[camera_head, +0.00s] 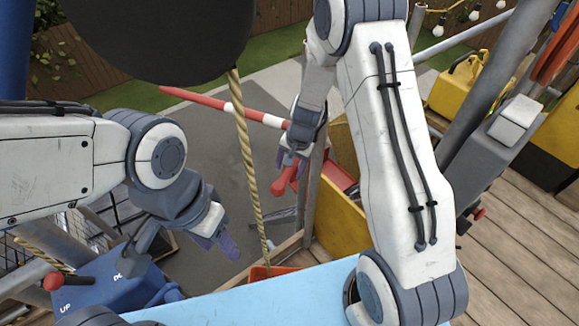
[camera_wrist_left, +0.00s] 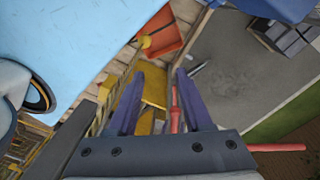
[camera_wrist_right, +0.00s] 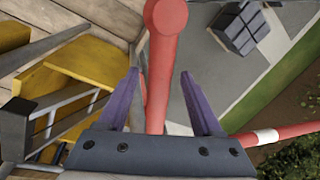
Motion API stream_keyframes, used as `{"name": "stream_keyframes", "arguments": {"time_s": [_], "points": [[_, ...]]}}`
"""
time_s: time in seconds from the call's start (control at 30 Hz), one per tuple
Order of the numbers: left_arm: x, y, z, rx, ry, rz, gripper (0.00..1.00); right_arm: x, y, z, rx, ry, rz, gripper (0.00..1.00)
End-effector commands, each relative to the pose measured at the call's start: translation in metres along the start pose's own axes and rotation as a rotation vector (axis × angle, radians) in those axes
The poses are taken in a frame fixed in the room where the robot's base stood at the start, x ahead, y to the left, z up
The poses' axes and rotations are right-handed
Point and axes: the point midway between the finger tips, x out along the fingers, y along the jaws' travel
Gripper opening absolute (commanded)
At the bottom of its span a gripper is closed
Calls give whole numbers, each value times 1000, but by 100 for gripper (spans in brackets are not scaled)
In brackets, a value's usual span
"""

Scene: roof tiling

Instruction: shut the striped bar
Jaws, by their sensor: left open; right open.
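The red and white striped bar (camera_head: 236,108) sticks out over the grey ground far below; in the right wrist view, part of it shows at the lower right (camera_wrist_right: 262,138). A red handle with a round end (camera_wrist_right: 166,20) runs between the open fingers of my right gripper (camera_wrist_right: 160,75); I cannot tell if they touch it. In the head view, this gripper (camera_head: 290,160) is just above the red handle (camera_head: 285,180), near the bar's inner end. My left gripper (camera_head: 225,240) is open and empty, lower and to the left, apart from the bar; its fingers also show in the left wrist view (camera_wrist_left: 161,74).
A rope (camera_head: 246,160) hangs from a dark round shape between my arms. A yellow panel (camera_head: 342,215) and a grey post stand beside the red handle. A blue box (camera_head: 115,290) with a red-knobbed lever is at lower left. A light blue surface (camera_head: 250,300) lies in front.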

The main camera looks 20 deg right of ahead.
Motion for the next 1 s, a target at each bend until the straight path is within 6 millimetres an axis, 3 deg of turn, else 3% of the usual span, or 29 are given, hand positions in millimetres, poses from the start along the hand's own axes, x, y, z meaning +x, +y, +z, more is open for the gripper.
{"name": "stream_keyframes", "arguments": {"time_s": [0.07, 0.1, 0.27, 1.0], "points": [[0, 0, 0, 0, 0, 0, 50, 0, 0, 0, 0, 0, 0, 67], [0, 0, 0, 0, 0, 0, 50, 0, 0, 0, 0, 0, 0, 59], [0, 0, 0, 0, 0, 0, 50, 0, 0, 0, 0, 0, 0, 0], [0, 0, 0, 0, 0, 0, 50, -1, 0, 0, 1, 0, -1, 0]]}}
